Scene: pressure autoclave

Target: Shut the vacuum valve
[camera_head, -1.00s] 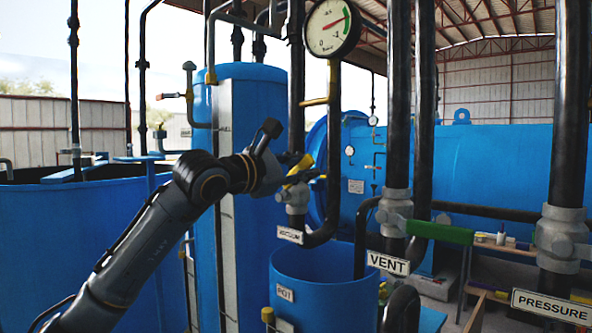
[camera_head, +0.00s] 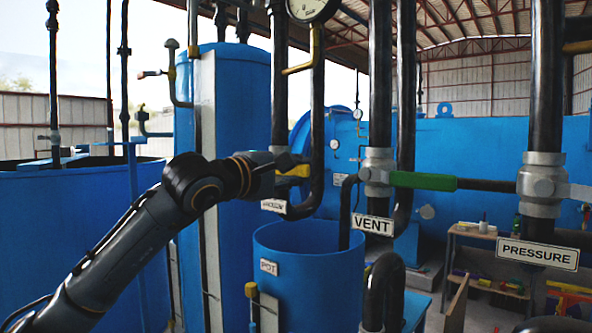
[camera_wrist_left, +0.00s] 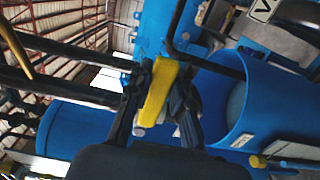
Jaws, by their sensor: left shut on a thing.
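The vacuum valve's yellow handle (camera_head: 294,171) sticks out to the right of my left gripper (camera_head: 286,164) in the head view and lies nearly level. In the left wrist view the yellow handle (camera_wrist_left: 159,92) is between the two dark fingers of the left gripper (camera_wrist_left: 164,82), which are shut on it. The valve body is mostly hidden behind the gripper. The vacuum sign (camera_head: 274,205) hangs just below and is partly covered. My right gripper does not show.
The vent valve's green handle (camera_head: 423,181) points level to the right. The pressure sign (camera_head: 537,254) hangs at the far right. An open blue pot (camera_head: 300,275) stands below the left gripper. Black vertical pipes (camera_head: 380,75) stand close to its right.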

